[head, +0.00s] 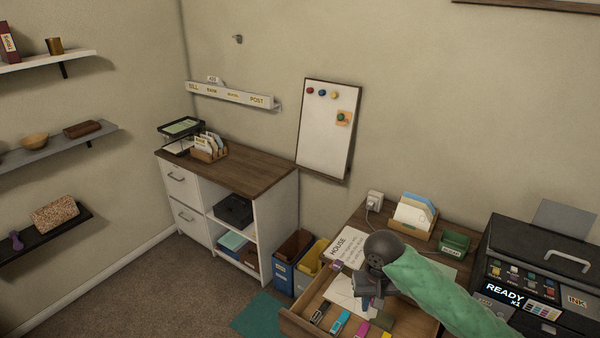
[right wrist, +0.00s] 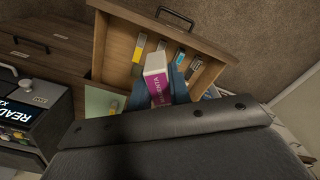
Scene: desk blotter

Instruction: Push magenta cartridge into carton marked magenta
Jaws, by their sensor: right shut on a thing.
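My right gripper (head: 368,300) reaches down over the open drawer (head: 297,324). I cannot see inside the carton. My left gripper is not in view.
A black cartridge (head: 319,314) also lies in the drawer. A printer (head: 540,265) stands at the right of the desk. A card holder (head: 413,220) and a green box (head: 455,242) stand at the back. Blue and yellow bins (head: 290,270) stand left of the desk.

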